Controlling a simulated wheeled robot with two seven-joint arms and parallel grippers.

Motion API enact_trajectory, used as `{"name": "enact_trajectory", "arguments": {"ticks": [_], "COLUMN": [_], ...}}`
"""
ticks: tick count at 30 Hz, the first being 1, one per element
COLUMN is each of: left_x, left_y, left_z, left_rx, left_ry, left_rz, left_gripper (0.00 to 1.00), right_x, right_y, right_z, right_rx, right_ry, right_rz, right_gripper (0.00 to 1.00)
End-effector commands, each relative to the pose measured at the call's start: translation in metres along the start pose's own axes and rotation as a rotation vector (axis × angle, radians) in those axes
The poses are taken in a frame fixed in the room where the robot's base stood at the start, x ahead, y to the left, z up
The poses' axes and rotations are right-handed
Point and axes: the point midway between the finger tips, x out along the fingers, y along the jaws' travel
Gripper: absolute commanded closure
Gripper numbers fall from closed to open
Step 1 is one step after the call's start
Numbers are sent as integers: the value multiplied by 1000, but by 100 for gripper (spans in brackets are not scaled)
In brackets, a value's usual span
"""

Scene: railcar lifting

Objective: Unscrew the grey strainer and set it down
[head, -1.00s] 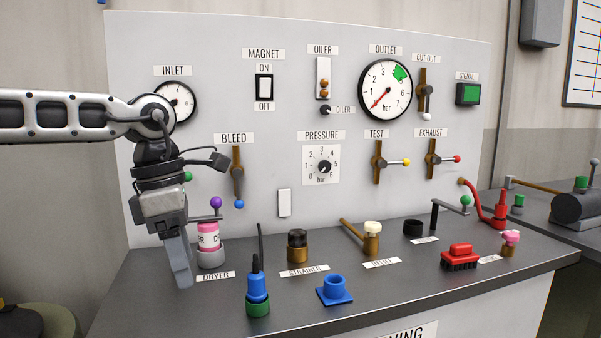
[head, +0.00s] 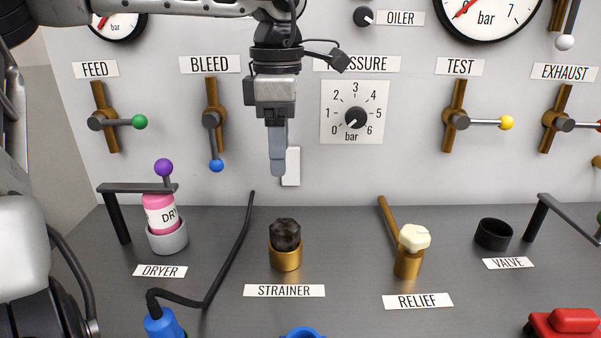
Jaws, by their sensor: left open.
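The strainer (head: 285,234) is a dark grey, faceted cap seated upright in a brass base (head: 285,258), behind the STRAINER label on the dark bench top. My left gripper (head: 278,168) points straight down above the strainer, with a clear gap between its fingertips and the cap. It is open and empty; its fingers overlap, seen side-on. The strainer's thread is hidden in the base. My right gripper is not in view.
A pink dryer canister (head: 159,214) in a grey cup stands left, under a bracket with a purple knob. A black cable (head: 232,250) runs between it and the strainer. The relief valve (head: 411,250) and a black ring (head: 493,234) stand right. A blue holder (head: 303,333) is in front.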

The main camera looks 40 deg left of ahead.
Motion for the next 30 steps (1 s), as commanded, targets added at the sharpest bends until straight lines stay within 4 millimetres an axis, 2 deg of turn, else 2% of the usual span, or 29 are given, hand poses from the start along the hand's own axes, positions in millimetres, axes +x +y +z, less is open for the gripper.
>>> {"name": "enact_trajectory", "arguments": {"ticks": [4, 18, 24, 30], "left_x": [25, 117, 142, 151], "left_y": [-1, -1, -1, -1], "left_z": [0, -1, 0, 0], "left_rx": [1, 0, 0, 0], "left_ry": [2, 3, 2, 0], "left_rz": [-5, -5, -4, -2], "left_gripper": [33, 33, 33, 33], "right_x": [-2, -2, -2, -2], "right_y": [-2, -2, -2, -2], "right_z": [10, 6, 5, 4], "right_rx": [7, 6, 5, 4], "right_ry": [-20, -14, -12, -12], "right_rz": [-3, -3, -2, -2], "right_gripper": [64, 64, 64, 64]}}
